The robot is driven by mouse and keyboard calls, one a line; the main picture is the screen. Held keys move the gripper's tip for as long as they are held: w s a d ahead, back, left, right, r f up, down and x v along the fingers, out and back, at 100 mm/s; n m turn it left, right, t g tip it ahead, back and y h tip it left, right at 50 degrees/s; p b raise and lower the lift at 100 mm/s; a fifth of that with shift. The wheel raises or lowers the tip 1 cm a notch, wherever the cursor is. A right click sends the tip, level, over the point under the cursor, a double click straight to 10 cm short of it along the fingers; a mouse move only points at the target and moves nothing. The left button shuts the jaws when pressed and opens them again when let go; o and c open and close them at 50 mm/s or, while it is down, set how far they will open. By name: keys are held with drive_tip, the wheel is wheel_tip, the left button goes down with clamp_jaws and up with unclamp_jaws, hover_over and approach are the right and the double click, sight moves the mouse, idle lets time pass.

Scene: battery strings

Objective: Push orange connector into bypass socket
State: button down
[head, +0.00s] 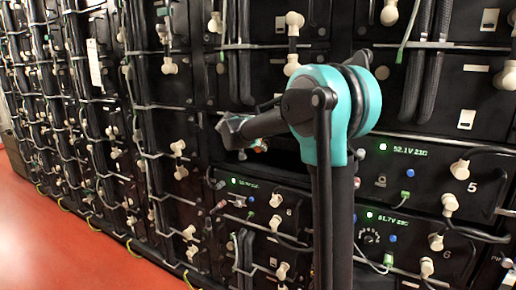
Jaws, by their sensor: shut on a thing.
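My arm rises in front of the rack and bends at a teal joint. Its grey far end, my gripper (231,130), points left and away, close in front of the rack. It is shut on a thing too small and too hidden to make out. I cannot pick out the orange connector for certain. A small reddish-orange plug (262,146) shows just right of and below my gripper, and I cannot tell if it is the connector. No socket can be clearly read as the bypass socket. My arm covers part of the panels there.
The battery rack (460,90) fills the view, with cables and cream knobs (460,169) sticking out. Lit modules read "52.1V" (410,149) and "51.7V" (400,219). Green plugs (404,195) hang on thin leads. The red floor (60,255) at lower left is clear.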

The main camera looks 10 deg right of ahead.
drive_tip(key=shift+w+d, duration=0.55)
drive_tip(key=shift+w, duration=0.2)
drive_tip(key=shift+w+d, duration=0.5)
drive_tip(key=shift+w, duration=0.2)
idle(0.5)
drive_tip(key=c, duration=1.1)
unclamp_jaws()
drive_tip(key=shift+o, duration=0.2)
drive_tip(key=v, duration=1.2)
drive_tip(key=s+d+f+n+g+y, duration=0.2)
drive_tip(key=s+d+f, duration=0.3)
drive_tip(key=s+f, duration=0.7)
drive_tip(key=s+d+f+n+g+y, duration=0.25)
drive_tip(key=s+d+f, duration=0.25)
drive_tip(key=s+f, duration=0.7)
drive_tip(key=s+a+f+n+y, duration=0.2)
drive_tip(key=s+f, duration=0.7)
drive_tip(key=s, duration=0.3)
drive_tip(key=shift+s+f+n, duration=0.15)
drive_tip(key=shift+s+n, duration=0.05)
drive_tip(key=shift+n, duration=0.15)
